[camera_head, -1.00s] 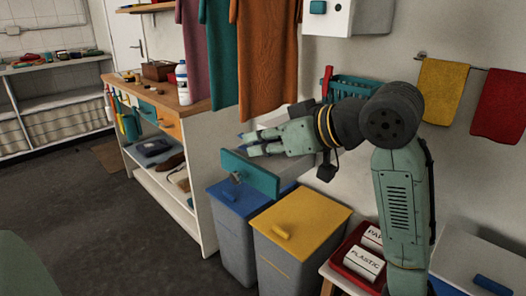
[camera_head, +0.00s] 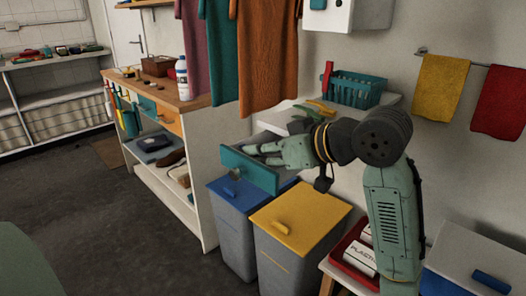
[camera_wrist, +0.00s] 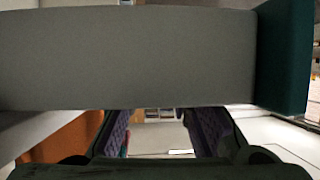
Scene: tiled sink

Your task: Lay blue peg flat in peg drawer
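An open teal-fronted drawer (camera_head: 246,172) juts out above the bins; I take it for the peg drawer. In the wrist view its teal front (camera_wrist: 283,58) is at the right, and a wide grey panel (camera_wrist: 130,57) crosses the upper part. My gripper (camera_head: 263,154) is just behind the drawer front, its fingers low at the opening. In the wrist view my gripper's purple-padded fingers (camera_wrist: 163,132) stand apart with nothing seen between them. I cannot make out the blue peg in either view; the drawer's inside is mostly hidden.
A blue-lidded bin (camera_head: 240,195) and a yellow-lidded bin (camera_head: 300,220) stand below. Green and orange tools (camera_head: 318,108) and a teal basket (camera_head: 352,90) lie on the white top behind my arm. Hanging cloths (camera_head: 268,60) are close above. A wooden-topped workbench (camera_head: 190,103) is at left.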

